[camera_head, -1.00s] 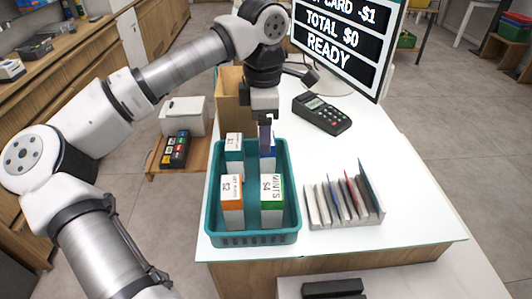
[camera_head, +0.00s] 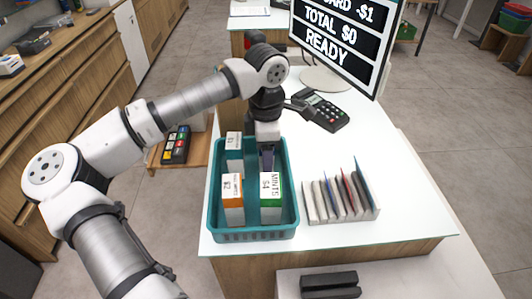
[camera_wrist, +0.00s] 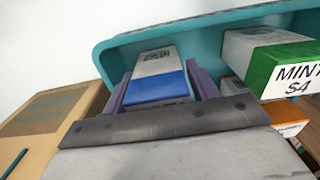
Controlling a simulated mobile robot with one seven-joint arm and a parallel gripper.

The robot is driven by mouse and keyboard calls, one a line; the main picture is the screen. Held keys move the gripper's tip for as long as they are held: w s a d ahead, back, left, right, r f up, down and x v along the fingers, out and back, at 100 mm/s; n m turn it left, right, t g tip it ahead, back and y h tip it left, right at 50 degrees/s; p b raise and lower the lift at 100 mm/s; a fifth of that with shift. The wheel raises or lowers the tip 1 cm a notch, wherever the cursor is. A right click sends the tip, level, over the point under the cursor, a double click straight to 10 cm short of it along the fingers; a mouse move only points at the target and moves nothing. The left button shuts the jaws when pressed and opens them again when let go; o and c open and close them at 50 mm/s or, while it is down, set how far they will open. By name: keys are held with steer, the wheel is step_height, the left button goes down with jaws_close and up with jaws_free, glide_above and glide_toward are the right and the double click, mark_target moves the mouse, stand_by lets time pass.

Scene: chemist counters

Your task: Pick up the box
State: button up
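A blue and white box (camera_wrist: 157,80) stands in the teal basket (camera_wrist: 108,64) in the wrist view. My gripper (camera_wrist: 160,88) is lowered into the basket with its purple fingers on either side of this box. The fingers look open, with narrow gaps beside the box; contact is not clear. In the head view my gripper (camera_head: 267,158) is at the basket's far right part and hides the blue box. A green mints box (camera_head: 271,195), an orange box (camera_head: 232,198) and a teal-labelled box (camera_head: 234,150) stand in the same basket.
A rack of thin cards (camera_head: 340,200) stands right of the basket. A card terminal (camera_head: 320,110) and a monitor (camera_head: 345,40) are behind. The counter (camera_head: 400,190) is clear at right.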

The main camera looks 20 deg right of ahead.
steer(key=c, duration=0.7)
steer(key=shift+c, duration=0.2)
steer(key=shift+r, duration=0.15)
